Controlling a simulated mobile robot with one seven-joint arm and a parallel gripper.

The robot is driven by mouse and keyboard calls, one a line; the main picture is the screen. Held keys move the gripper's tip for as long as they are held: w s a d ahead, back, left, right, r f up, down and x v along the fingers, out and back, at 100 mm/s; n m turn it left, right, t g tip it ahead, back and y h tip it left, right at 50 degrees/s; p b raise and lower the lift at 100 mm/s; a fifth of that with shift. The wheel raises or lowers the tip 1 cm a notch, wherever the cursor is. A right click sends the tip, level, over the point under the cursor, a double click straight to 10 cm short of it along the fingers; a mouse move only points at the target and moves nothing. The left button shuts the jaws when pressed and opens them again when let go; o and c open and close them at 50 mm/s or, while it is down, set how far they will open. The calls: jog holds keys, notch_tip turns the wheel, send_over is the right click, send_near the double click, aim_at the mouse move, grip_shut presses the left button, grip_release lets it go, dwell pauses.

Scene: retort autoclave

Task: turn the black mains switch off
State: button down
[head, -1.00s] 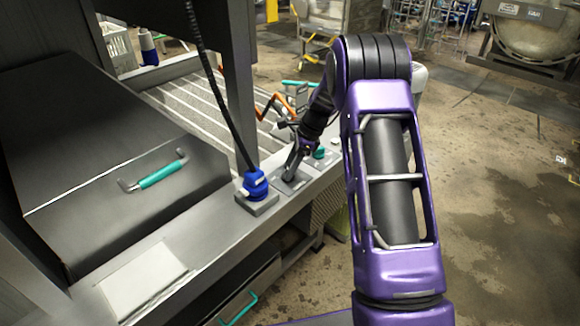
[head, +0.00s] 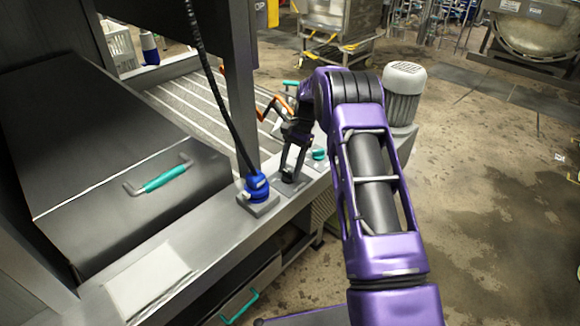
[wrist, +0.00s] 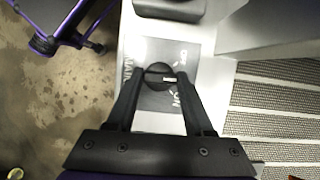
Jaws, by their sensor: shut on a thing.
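The black mains switch (wrist: 157,70) is a round knob on a dark grey label plate (wrist: 150,103) in the wrist view. A short white mark shows on the knob's right side. White lettering runs sideways on the plate, with "ON" at lower right and what looks like "OFF" at upper right. My gripper (wrist: 160,77) is shut on the knob, one finger on each side. In the head view my gripper (head: 290,170) points down at the counter, and its fingers partly hide the black mains switch (head: 288,178).
A blue connector (head: 257,186) with a black cable stands just left of my gripper. A teal knob (head: 319,153) sits close on the right. A steel post (head: 241,90) rises behind. A dark chamber with a teal handle (head: 160,178) is at left.

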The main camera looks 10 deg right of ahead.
jog(key=n, duration=0.2)
jog(key=n+g+h, duration=0.1)
jog(key=n, duration=0.1)
jog(key=shift+w+a+n, duration=0.1)
jog(key=shift+w+n, duration=0.05)
jog(key=shift+n, duration=0.15)
jog(key=shift+n+g+h, duration=0.3)
jog(key=shift+n+h, duration=0.7)
jog(key=shift+n, duration=0.9)
jog(key=shift+c, duration=1.4)
grip_release()
